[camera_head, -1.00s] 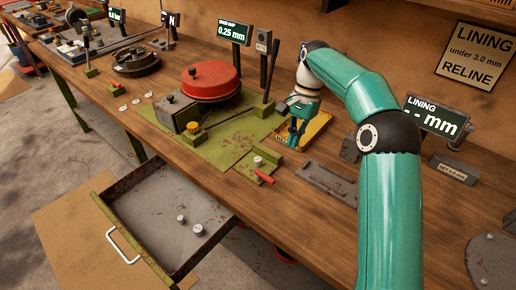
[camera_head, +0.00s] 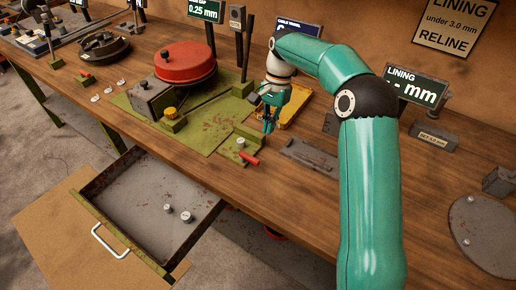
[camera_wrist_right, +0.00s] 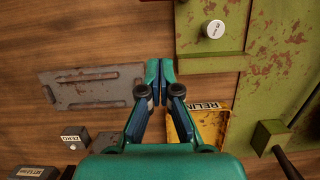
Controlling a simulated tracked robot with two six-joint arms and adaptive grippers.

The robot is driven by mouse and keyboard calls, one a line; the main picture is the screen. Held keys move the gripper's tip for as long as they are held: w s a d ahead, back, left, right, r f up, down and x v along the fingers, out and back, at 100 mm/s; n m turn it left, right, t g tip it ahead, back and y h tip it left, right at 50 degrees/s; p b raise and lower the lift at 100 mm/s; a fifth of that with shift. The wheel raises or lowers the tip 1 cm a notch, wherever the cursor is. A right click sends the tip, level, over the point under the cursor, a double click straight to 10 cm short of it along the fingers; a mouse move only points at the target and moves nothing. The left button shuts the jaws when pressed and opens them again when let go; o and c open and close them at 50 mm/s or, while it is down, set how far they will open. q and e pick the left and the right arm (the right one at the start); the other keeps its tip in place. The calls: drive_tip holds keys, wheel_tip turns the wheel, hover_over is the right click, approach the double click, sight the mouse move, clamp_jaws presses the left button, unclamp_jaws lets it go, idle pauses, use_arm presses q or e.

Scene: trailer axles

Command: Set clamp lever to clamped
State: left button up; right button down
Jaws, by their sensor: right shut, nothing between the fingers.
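My right gripper (camera_head: 268,129) points down over the bench, between the yellow tray and a small green fixture (camera_head: 231,151) with a white knob. A red handle (camera_head: 249,160) sticks out from the green fixture. I cannot tell for sure which of these is the clamp lever. My left gripper is not in view.
A yellow tray (camera_head: 300,108) lies behind my right gripper. A grey plate (camera_head: 310,156) lies to the right. The red drum (camera_head: 183,61) stands on the green plate to the left. An open drawer (camera_head: 130,205) juts out in front.

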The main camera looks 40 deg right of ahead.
sight(249, 161)
drive_tip(key=x, duration=0.5)
drive_tip(key=shift+s+a+f, duration=0.1)
drive_tip(key=shift+f, duration=0.2)
drive_tip(key=a, duration=0.1)
drive_tip(key=s+a+p, duration=0.1)
drive_tip(key=a, duration=0.1)
drive_tip(key=shift+r, duration=0.2)
drive_tip(key=shift+s+a+f, duration=0.1)
drive_tip(key=shift+a, duration=0.25)
